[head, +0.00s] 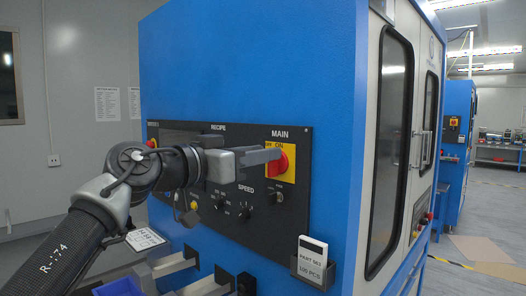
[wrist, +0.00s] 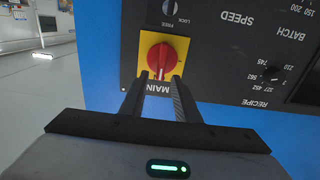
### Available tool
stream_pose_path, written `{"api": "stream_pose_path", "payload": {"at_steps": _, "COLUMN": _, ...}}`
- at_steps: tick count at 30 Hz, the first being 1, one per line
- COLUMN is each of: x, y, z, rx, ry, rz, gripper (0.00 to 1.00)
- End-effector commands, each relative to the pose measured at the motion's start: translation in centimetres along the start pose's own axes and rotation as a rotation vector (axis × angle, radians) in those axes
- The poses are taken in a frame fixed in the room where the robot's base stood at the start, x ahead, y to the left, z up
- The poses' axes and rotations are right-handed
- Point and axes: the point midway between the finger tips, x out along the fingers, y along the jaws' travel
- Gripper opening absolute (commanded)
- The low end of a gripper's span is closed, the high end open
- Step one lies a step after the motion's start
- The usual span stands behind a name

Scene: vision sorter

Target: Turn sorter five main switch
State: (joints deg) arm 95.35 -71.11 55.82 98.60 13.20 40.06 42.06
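The main switch (head: 284,166) is a red rotary knob on a yellow plate, marked MAIN, at the upper right of the black control panel (head: 297,140) on a blue machine. In the wrist view, the panel appears upside down and the red knob (wrist: 163,56) is near the middle. My gripper (head: 275,156) reaches in from the left, its fingertips at the knob. In the wrist view, my gripper's two dark fingers (wrist: 160,77) stand apart, with the knob's narrow handle end between their tips. Gaps seem to show beside it; contact is unclear.
Small dials and a SPEED knob (head: 246,211) sit below my gripper. A card holder (head: 313,262) juts from the lower right of the blue front. Small shelves (head: 176,264) stick out at lower left. Another blue machine (head: 457,150) stands at the back right.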

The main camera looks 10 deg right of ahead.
Motion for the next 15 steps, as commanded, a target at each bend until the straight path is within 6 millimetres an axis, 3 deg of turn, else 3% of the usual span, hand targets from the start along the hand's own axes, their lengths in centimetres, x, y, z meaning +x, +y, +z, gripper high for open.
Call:
{"api": "stream_pose_path", "payload": {"at_steps": 12, "x": 1.01, "y": 0.02, "z": -0.02, "rx": 0.0, "ry": 0.0, "rz": -0.001, "gripper": 0.29}}
{"api": "stream_pose_path", "payload": {"at_steps": 15, "x": 1.0, "y": 0.02, "z": -0.02, "rx": 0.0, "ry": 0.0, "rz": -0.001, "gripper": 0.14}}
